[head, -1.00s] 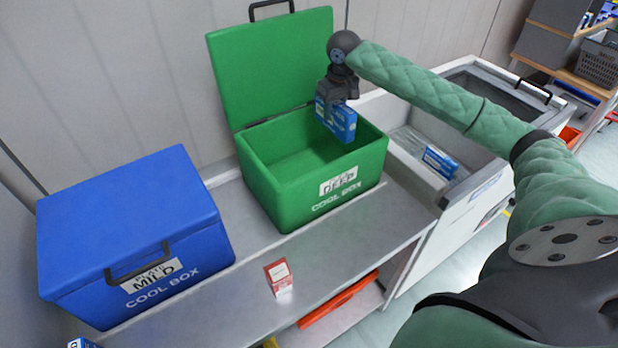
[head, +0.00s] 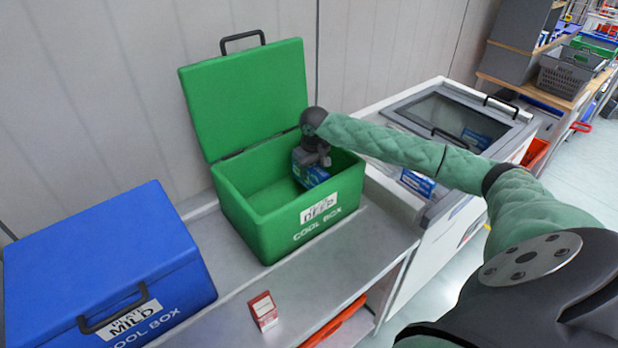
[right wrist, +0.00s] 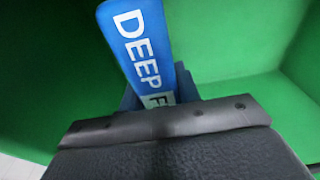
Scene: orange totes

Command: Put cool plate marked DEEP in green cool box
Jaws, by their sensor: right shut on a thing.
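The green cool box (head: 268,232) stands on the metal counter with its lid raised and a label reading DEEP on its front. My right gripper (head: 312,165) reaches down into the box's opening. It is shut on the blue cool plate (head: 308,177), which hangs inside the box near the right end. In the right wrist view the cool plate (right wrist: 139,42) shows the word DEEP, with green box walls around it. My left gripper is not in view.
A closed blue cool box (head: 110,265) marked MILD stands at the left. A small red and white carton (head: 263,311) stands on the counter (head: 335,262) in front. A white chest freezer (head: 440,215) with more blue packs stands at the right.

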